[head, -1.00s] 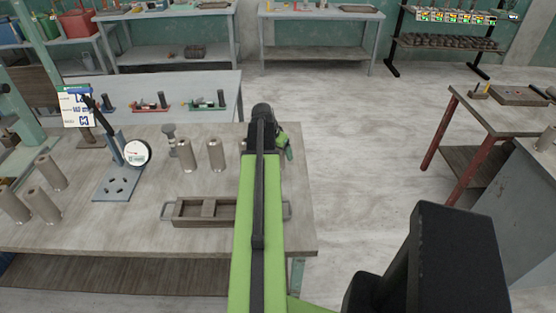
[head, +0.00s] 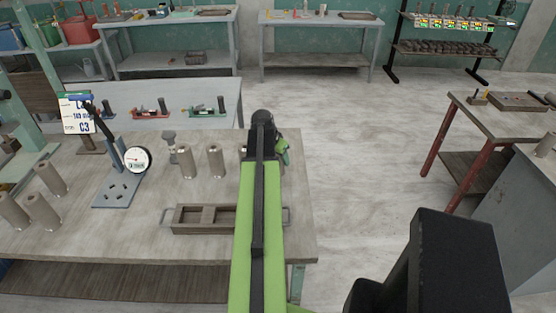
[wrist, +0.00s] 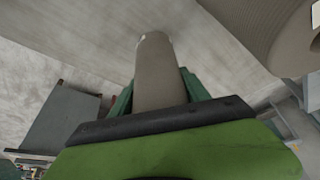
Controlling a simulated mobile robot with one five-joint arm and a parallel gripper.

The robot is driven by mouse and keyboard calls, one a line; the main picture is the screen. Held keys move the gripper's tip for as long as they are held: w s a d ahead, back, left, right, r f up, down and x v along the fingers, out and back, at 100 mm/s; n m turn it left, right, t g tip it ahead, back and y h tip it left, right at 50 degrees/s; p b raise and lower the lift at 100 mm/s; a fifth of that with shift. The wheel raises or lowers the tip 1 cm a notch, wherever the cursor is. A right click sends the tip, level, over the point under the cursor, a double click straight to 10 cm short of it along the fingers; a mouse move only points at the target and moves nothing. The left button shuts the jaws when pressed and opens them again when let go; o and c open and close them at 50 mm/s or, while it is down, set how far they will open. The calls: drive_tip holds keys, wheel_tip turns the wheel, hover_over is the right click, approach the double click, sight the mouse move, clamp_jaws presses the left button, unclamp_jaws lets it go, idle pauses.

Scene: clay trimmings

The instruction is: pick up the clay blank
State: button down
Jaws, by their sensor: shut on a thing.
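A grey-brown clay blank (wrist: 153,62), a plain cylinder, stands out between the two green fingers of my gripper (wrist: 157,82) in the wrist view. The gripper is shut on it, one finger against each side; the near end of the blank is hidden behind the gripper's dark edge. In the head view my gripper (head: 282,150) is at the right end of the workbench, mostly hidden behind my arm, and the held blank cannot be made out there. Two similar cylinders (head: 215,161) stand upright to its left. A large cylinder (wrist: 262,32) shows close by in the wrist view.
A wooden tray with handles (head: 190,229) lies at the workbench (head: 110,246) front. A gauge with a round dial (head: 138,160) on a blue base stands left of centre. Several more cylinders (head: 42,212) stand at far left. Open floor (head: 360,150) lies right of the bench.

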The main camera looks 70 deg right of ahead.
drive_tip(key=shift+r+p, duration=0.6)
drive_tip(key=s+a+r+p, duration=0.8)
drive_tip(key=r+p, duration=0.1)
drive_tip(key=shift+s+r+p, duration=0.3)
drive_tip(key=shift+r+p, duration=0.1)
